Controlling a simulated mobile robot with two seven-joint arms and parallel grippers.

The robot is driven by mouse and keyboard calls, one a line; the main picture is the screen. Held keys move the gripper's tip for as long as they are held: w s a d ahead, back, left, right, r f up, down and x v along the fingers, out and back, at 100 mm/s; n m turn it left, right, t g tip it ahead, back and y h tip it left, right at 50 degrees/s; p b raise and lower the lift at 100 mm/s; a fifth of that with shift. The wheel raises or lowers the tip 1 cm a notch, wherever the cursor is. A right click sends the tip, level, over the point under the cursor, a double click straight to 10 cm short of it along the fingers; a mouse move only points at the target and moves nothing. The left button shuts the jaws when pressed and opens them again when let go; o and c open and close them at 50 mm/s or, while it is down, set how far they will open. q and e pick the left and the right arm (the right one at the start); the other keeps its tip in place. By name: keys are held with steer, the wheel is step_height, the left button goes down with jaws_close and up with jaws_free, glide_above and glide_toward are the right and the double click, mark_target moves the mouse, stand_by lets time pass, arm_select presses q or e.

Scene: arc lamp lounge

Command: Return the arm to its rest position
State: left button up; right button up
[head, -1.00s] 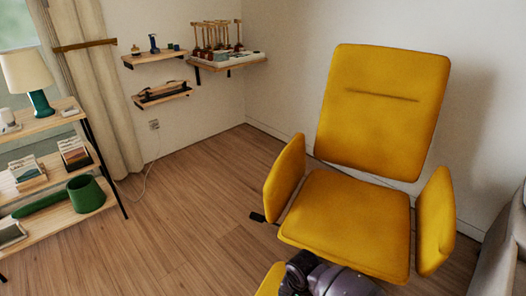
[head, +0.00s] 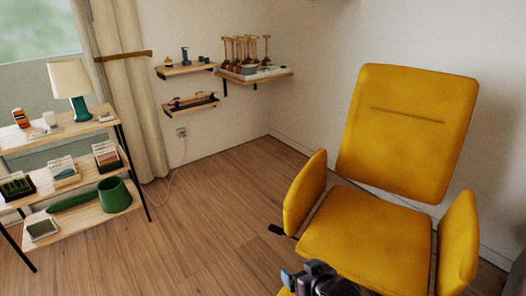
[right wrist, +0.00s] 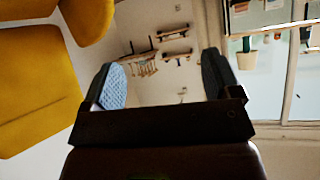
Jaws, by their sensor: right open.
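My right gripper (head: 303,272) shows at the bottom edge of the head view, in front of the yellow chair's seat. Only its tip end and part of the wrist show; the rest of the arm is cut off. In the right wrist view its two fingers (right wrist: 160,76) stand wide apart with nothing between them. My left gripper is in neither view.
The yellow armchair (head: 365,235) stands close, beyond the right gripper. A shelf rack (head: 85,222) with a lamp (head: 70,78) and a green pot (head: 115,196) is at left. Wall shelves (head: 255,77) hang at the back. Bare wooden floor (head: 200,225) lies between.

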steer(key=s+d+r+t+h+p, duration=0.1)
steer(key=s+d+r+t+p, duration=0.15)
steer(key=s+d, duration=0.35)
steer(key=s+d+r+t+h+p, duration=0.1)
steer(key=s+d+r, duration=0.25)
steer(key=s, duration=0.35)
arm_select(q)
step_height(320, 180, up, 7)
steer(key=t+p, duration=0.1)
steer(key=p, duration=0.1)
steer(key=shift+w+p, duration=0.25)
steer(key=shift+p, duration=0.05)
arm_select(e)
steer(key=s+d+f+m+g+h, duration=0.1)
steer(key=s+d, duration=0.3)
steer(key=s, duration=0.5)
steer(key=s+d+f+m+g+h, duration=0.2)
steer(key=s+d+f, duration=0.1)
steer(key=s, duration=0.5)
steer(key=shift+s+d+f, duration=0.2)
steer(key=shift+s+d, duration=0.15)
